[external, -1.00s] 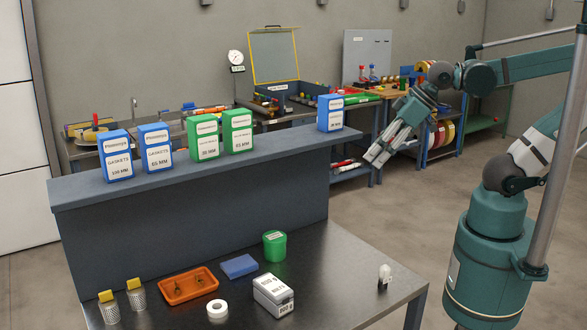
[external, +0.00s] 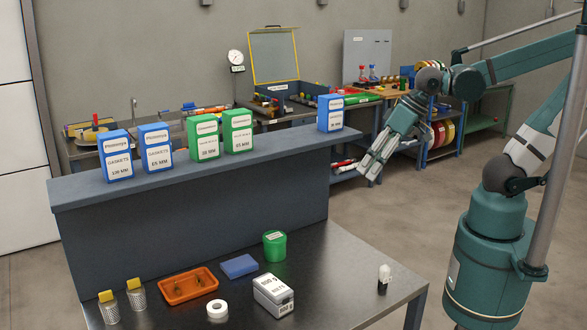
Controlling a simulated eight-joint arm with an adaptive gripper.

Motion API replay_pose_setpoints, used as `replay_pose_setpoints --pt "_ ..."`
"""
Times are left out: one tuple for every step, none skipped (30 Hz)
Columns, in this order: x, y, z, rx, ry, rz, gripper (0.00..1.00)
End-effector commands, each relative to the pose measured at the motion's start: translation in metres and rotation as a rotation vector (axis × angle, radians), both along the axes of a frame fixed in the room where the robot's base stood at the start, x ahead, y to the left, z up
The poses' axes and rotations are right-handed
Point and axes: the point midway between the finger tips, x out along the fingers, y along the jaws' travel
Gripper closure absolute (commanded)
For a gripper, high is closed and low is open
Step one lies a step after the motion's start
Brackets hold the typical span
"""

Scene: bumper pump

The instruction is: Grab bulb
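A small white rounded piece with a dark base (external: 384,278), which looks like the bulb, stands upright near the right end of the dark front table (external: 345,265). My gripper (external: 369,174) hangs in the air in the upper right, fingers pointing down and slightly left. It appears above and apart from the bulb. Its fingers hold nothing that I can see. The gap between them is too small in this view to judge if they are open or shut.
The table also bears a white box (external: 273,296), green tub (external: 274,246), blue block (external: 239,266), orange tray (external: 189,287), tape roll (external: 217,310) and two yellow-topped cylinders (external: 108,308). A raised shelf (external: 270,146) with blue and green boxes runs behind. Space around the bulb is clear.

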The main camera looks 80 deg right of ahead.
Motion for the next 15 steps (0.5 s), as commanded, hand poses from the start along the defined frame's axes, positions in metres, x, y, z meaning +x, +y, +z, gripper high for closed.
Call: replay_pose_setpoints --pt "0.002 0.008 -0.005 0.027 0.020 -0.035 0.62" --pt "0.002 0.012 -0.008 0.044 0.033 -0.062 0.62" --pt "0.002 0.017 -0.013 0.068 0.050 -0.098 0.62" --pt "0.003 0.021 -0.016 0.083 0.065 -0.125 0.62" --pt "0.003 0.025 -0.019 0.100 0.077 -0.154 0.62" --pt "0.003 0.031 -0.024 0.120 0.095 -0.191 0.62" --pt "0.003 0.035 -0.027 0.136 0.108 -0.220 0.62" --pt "0.003 0.039 -0.030 0.151 0.121 -0.249 0.62" --pt "0.002 0.044 -0.035 0.168 0.139 -0.287 0.62" --pt "0.002 0.048 -0.038 0.181 0.152 -0.316 0.62" --pt "0.002 0.052 -0.042 0.193 0.164 -0.345 0.62" --pt "0.001 0.058 -0.046 0.209 0.182 -0.384 0.62" --pt "0.001 0.062 -0.049 0.221 0.195 -0.413 0.62" --pt "0.000 0.066 -0.053 0.232 0.208 -0.445 0.62" --pt "-0.001 0.071 -0.057 0.245 0.224 -0.483 0.62"
